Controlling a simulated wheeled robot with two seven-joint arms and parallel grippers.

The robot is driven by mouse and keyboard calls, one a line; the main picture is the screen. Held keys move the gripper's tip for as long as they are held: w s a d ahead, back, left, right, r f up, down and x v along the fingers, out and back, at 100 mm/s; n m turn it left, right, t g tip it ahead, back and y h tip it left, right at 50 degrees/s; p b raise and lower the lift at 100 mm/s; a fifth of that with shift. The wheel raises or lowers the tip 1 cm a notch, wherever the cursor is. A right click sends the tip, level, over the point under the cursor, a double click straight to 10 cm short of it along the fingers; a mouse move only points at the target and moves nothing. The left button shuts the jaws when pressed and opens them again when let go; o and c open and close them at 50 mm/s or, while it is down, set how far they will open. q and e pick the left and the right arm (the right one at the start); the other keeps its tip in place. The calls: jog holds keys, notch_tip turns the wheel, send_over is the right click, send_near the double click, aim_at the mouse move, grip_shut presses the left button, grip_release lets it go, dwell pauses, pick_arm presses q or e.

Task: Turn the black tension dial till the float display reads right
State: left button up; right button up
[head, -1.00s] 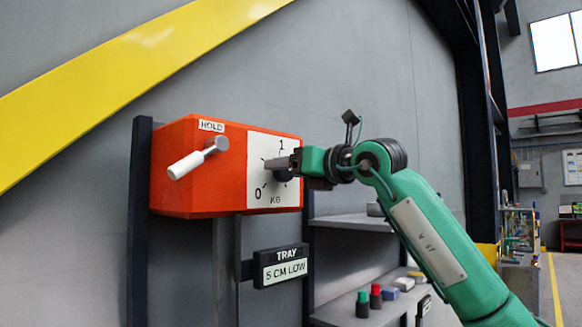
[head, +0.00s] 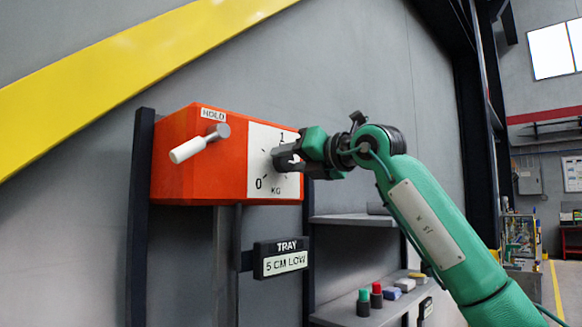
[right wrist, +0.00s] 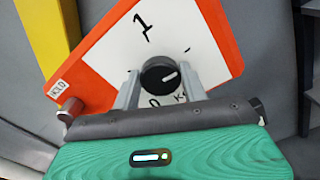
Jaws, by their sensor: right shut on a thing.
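The black tension dial (right wrist: 160,76) sits on the white scale plate (right wrist: 196,32) of the orange box (head: 184,160). The plate carries marks 0, 1 and KG. In the right wrist view the dial's white pointer line aims toward the right of the picture, between the marks. My right gripper (head: 285,160) is shut on the dial, one finger on each side; its fingers also show in the right wrist view (right wrist: 158,88). In the head view it hides most of the dial. The display (head: 285,262) under the TRAY label reads 5 CM LOW. My left gripper is not in view.
A white lever (head: 199,144) sticks out of the box's front by the HOLD label. A grey shelf (head: 345,308) below right holds a green-topped bottle (head: 362,303), a red-topped bottle (head: 376,295) and small blocks. A dark post stands left of the box.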

jog(key=o, duration=1)
jog(key=b+v, duration=0.5)
jog(key=v, duration=0.9)
jog(key=shift+r, duration=0.1)
jog(key=shift+w+a, duration=0.1)
